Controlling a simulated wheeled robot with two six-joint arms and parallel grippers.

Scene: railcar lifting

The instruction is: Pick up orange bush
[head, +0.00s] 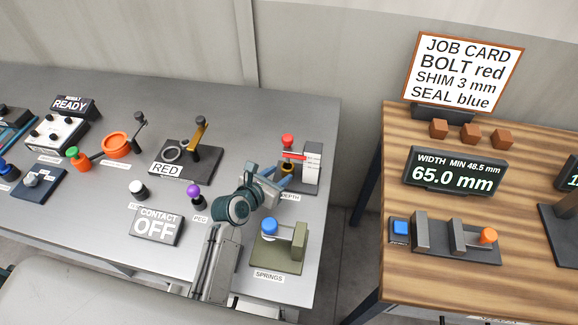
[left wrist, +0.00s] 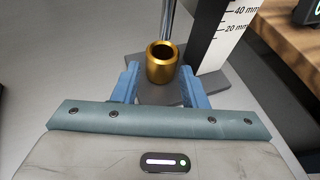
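The orange bush is a short, hollow, brass-orange cylinder (left wrist: 162,64). It stands upright on the dark base of the depth gauge, in front of its metal rod. In the head view, the bush (head: 288,168) shows only in part, below the gauge's red knob. My left gripper (head: 277,181) reaches it from the near left. In the left wrist view its two blue fingers (left wrist: 160,80) are apart, one on each side of the bush, with a visible gap to each. The gripper holds nothing. My right gripper is not in view.
The depth gauge's white scale (left wrist: 222,35) stands close to the right of the bush. A springs fixture with a blue knob (head: 271,230) is in front of my gripper. A purple-knobbed peg (head: 193,191) and the RED fixture (head: 187,160) lie to its left.

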